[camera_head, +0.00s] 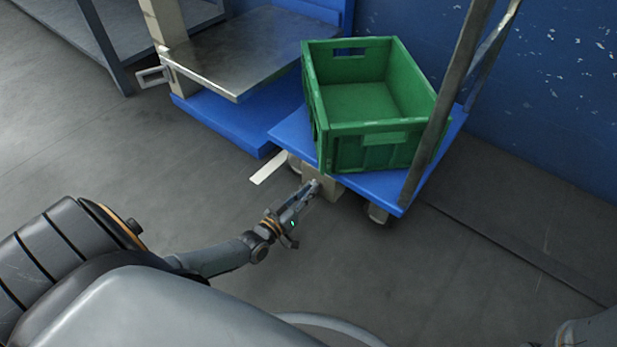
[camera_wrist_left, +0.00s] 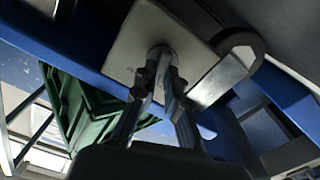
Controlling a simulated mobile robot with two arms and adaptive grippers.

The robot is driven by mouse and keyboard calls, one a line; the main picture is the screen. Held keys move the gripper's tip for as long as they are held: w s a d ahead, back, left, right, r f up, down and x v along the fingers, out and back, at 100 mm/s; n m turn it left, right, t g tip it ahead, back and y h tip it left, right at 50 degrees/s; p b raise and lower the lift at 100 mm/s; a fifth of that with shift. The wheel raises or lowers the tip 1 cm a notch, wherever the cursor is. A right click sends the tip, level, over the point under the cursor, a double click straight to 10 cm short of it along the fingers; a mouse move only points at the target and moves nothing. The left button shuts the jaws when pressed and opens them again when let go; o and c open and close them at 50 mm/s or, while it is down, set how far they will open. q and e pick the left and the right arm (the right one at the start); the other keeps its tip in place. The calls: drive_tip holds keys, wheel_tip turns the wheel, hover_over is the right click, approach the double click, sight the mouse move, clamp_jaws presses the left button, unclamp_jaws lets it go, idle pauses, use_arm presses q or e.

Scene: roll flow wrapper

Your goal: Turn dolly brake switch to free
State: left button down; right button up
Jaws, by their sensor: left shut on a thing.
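The dolly (camera_head: 385,190) is a blue flat cart with a grey metal handle frame at its right. A small beige brake box (camera_head: 329,186) hangs under its front edge, and shows as a pale plate in the left wrist view (camera_wrist_left: 192,40). My left gripper (camera_head: 311,188) reaches the front of this box. In the left wrist view its fingertips (camera_wrist_left: 159,72) are shut on a small switch at the plate's middle. The fingers mostly hide the switch, so I cannot tell its setting. My right gripper is not in view.
A green crate (camera_head: 383,146) stands on the dolly. A metal platform (camera_head: 240,50) with a blue base stands left of it. A flat white strip (camera_head: 268,167) sticks out near the dolly's front left. A blue wall (camera_head: 550,110) is behind; the floor in front is clear.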

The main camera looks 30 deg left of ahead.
use_arm(q)
drive_tip(key=shift+f+n, duration=0.15)
drive_tip(key=shift+n, duration=1.05)
drive_tip(key=c, duration=1.4)
unclamp_jaws()
drive_tip(key=shift+s+a, duration=0.1)
drive_tip(key=s, duration=0.8)
drive_tip(key=s+a, duration=0.1)
drive_tip(key=s, duration=0.3)
drive_tip(key=shift+w, duration=0.1)
